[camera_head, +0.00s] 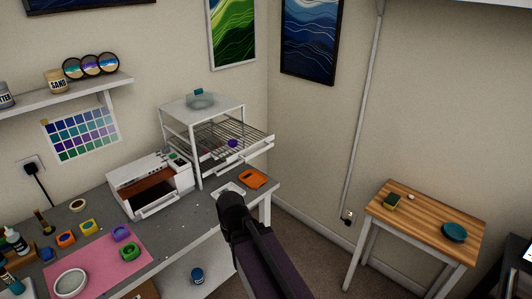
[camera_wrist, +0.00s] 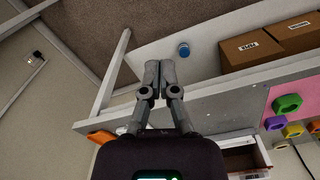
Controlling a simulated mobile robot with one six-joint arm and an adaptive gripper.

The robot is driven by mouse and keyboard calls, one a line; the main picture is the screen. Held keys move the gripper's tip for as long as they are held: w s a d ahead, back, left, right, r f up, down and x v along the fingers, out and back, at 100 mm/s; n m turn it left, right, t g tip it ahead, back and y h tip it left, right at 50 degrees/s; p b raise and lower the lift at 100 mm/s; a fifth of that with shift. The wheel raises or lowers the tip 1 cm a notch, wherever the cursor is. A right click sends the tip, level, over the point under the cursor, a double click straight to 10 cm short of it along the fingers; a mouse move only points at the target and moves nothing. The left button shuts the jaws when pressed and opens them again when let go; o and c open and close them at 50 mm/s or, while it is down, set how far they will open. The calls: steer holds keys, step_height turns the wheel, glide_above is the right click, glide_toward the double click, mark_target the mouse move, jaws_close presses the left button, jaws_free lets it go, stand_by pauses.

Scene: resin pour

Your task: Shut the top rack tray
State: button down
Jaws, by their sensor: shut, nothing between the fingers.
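The white rack (camera_head: 194,149) stands at the back corner of the grey bench. Its wire tray (camera_head: 262,138) sticks out to the right, past the rack's posts, so it stands open. A small purple piece (camera_head: 233,143) is seen on it. Whether a second tray lies just below is hard to tell. In the wrist view my gripper (camera_wrist: 152,66) has its two grey fingers together, with nothing between them. The rack is not clearly seen in the wrist view.
A white open-front machine (camera_head: 150,183) stands left of the rack. A wooden side table (camera_head: 425,222) stands at right. Open floor lies between it and the bench.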

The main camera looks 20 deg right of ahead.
steer(key=shift+a, duration=0.1)
steer(key=w+d+r+m+t+y+p, duration=0.1)
steer(key=w+d+r+m+t+p, duration=0.1)
steer(key=w+d+r+m+p, duration=0.3)
steer(key=w+d+r+m+t+y+p, duration=0.1)
steer(key=w+d+r+m+t+p, duration=0.2)
steer(key=d+m, duration=1)
steer(key=w+d+r+m+t+y+p, duration=0.1)
steer(key=w+d+r+m+t+p, duration=0.2)
steer(key=w+d+r+m+p, duration=0.4)
step_height(320, 180, up, 6)
steer(key=d+m, duration=0.2)
steer(key=m, duration=0.5)
steer(key=shift+w+f, duration=0.2)
steer(key=shift+w, duration=0.2)
steer(key=shift+f, duration=0.1)
